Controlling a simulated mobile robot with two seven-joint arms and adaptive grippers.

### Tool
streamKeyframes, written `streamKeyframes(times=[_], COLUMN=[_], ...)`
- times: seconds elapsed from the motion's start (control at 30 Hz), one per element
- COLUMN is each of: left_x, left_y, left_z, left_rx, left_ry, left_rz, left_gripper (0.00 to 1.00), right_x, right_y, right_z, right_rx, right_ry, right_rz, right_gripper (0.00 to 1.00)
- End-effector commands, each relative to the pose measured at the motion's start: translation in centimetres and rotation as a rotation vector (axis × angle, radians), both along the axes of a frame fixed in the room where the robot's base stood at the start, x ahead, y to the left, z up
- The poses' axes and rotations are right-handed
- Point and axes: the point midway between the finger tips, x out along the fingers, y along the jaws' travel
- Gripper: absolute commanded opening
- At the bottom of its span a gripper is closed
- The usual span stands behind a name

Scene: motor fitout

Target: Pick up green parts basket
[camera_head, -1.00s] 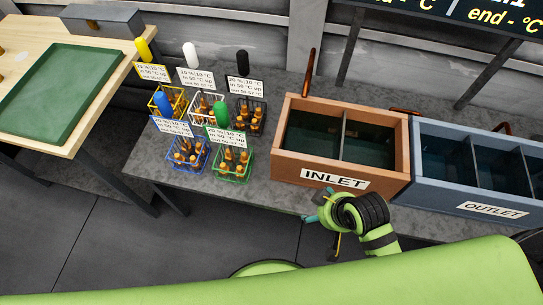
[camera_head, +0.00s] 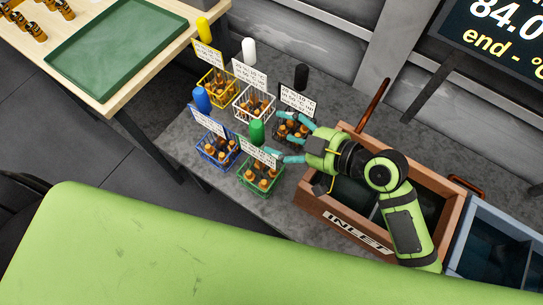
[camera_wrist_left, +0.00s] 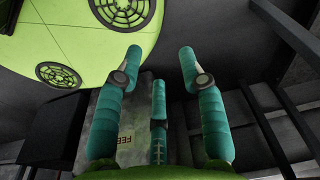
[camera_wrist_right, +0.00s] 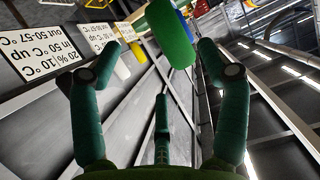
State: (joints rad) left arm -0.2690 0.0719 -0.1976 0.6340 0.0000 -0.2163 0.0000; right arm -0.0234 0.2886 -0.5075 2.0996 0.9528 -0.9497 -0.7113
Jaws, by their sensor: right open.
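The green parts basket (camera_head: 262,180) stands on the grey bench, holding several brown bottles, with a label card and an upright green handle grip (camera_head: 257,132). My right gripper (camera_head: 277,136) is open, just right of that grip, with its fingers pointing left toward it. In the right wrist view the green grip (camera_wrist_right: 168,40) shows ahead, between the spread fingertips and apart from them. My left gripper (camera_wrist_left: 158,58) is open and empty in the left wrist view, low by my green base; it does not show in the head view.
Blue (camera_head: 217,150), yellow (camera_head: 217,84), white (camera_head: 254,104) and black (camera_head: 291,128) baskets crowd around the green one. The inlet box (camera_head: 335,208) lies under my right arm, with the blue outlet box (camera_head: 487,245) beyond. A wooden table with a green tray (camera_head: 115,50) is at upper left.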

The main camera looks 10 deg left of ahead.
Motion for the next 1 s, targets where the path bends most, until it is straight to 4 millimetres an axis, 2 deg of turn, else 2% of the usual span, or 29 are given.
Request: streamKeyframes(times=[0.13, 0.3, 0.43, 0.6, 0.87, 0.9, 0.97, 1.0], left_x=[-1.2, -4.1, -5.1, -4.5, -1.9, -1.9, -2.0, -2.1], left_y=[0.0, 0.6, 1.1, 1.1, 0.8, 0.8, 0.7, 0.7], left_z=[0.6, 1.3, 2.1, 2.3, 2.5, 2.5, 2.4, 2.4], left_rx=[0.0, 0.01, 0.017, 0.016, 0.011, 0.011, 0.01, 0.011], left_ry=[0.018, 0.065, 0.08, 0.07, 0.027, 0.028, 0.03, 0.032], left_rz=[0.0, -0.002, -0.005, -0.006, -0.007, -0.007, -0.006, -0.006], left_gripper=[0.4, 0.4, 0.4, 0.4, 0.4, 0.4, 0.4, 0.4], right_x=[0.3, 0.8, 1.3, 1.9, 1.9, 1.9, 1.9, 1.9], right_y=[1.2, 2.8, 4.4, 5.8, 6.0, 6.0, 6.0, 6.0], right_z=[-0.2, -1.0, -1.8, -2.7, -3.0, -3.0, -3.0, -2.9], right_rx=[0.004, 0.005, 0.004, 0.002, 0.0, 0.0, 0.0, 0.0], right_ry=[0.003, 0.004, 0.004, 0.002, 0.001, 0.001, 0.001, 0.001], right_rz=[0.002, 0.001, 0.0, -0.001, 0.0, 0.0, 0.0, -0.001], right_gripper=[0.76, 0.76, 0.76, 0.76, 0.76, 0.68, 0.44, 0.28])
